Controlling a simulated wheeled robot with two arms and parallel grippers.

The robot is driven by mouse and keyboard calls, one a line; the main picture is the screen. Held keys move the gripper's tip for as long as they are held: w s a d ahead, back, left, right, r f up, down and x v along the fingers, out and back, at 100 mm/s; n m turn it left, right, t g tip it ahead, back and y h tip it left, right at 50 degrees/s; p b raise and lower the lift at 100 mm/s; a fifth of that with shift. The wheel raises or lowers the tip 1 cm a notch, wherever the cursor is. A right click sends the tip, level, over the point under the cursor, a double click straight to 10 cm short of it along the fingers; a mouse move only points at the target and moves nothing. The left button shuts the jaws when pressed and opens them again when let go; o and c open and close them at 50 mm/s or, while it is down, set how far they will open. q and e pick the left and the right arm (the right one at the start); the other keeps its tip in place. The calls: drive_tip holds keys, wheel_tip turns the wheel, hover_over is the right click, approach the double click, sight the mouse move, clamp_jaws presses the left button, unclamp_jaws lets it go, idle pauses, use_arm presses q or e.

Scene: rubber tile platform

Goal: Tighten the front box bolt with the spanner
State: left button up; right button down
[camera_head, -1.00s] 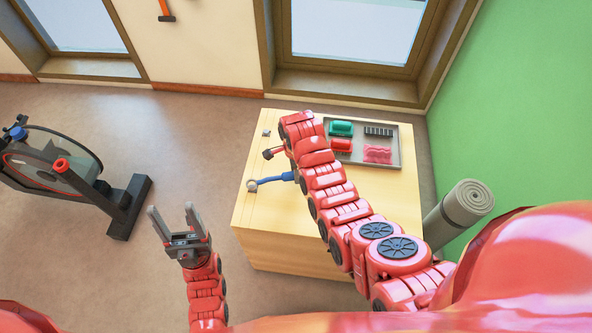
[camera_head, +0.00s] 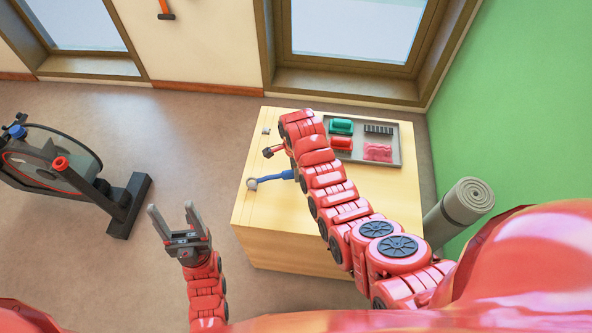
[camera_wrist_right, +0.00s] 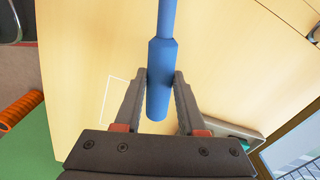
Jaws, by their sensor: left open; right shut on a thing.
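The blue spanner (camera_head: 272,179) lies over the left part of the wooden box top (camera_head: 245,212). Its grey head is at the front bolt (camera_head: 252,184); I cannot tell how closely it fits around it. My right gripper (camera_wrist_right: 162,88) is shut on the spanner's blue handle (camera_wrist_right: 160,62) in the right wrist view. In the head view my right arm hides most of this gripper. A second bolt (camera_head: 266,131) stands near the box's far left corner. My left gripper (camera_head: 179,222) is open and empty, off the box's left side.
A grey tray (camera_head: 397,161) holding green, red and pink items and a dark ribbed piece sits at the box's back right. A red-tipped thing (camera_head: 268,152) lies between the bolts. A rolled mat (camera_head: 462,207) stands right; an exercise machine (camera_head: 60,170) stands left.

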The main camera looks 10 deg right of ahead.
drive_tip(key=shift+f+b, duration=0.8)
drive_tip(key=shift+f, duration=0.15)
idle(0.4)
drive_tip(key=shift+s+a+m, duration=0.15)
drive_tip(key=shift+s+m, duration=1.05)
drive_tip(key=shift+s, duration=0.25)
drive_tip(key=shift+s, duration=0.1)
drive_tip(key=shift+s+a+m, duration=0.25)
drive_tip(key=shift+s+m, duration=0.3)
drive_tip(key=shift+s, duration=0.1)
drive_tip(key=shift+s+a+m, duration=0.25)
drive_tip(key=shift+s+m, duration=0.3)
drive_tip(key=shift+s, duration=0.2)
drive_tip(key=shift+s+a+m, duration=0.45)
drive_tip(key=shift+s+m, duration=0.2)
drive_tip(key=shift+s, duration=0.05)
drive_tip(key=shift+s+a+m, duration=0.4)
drive_tip(key=shift+s+m, duration=0.25)
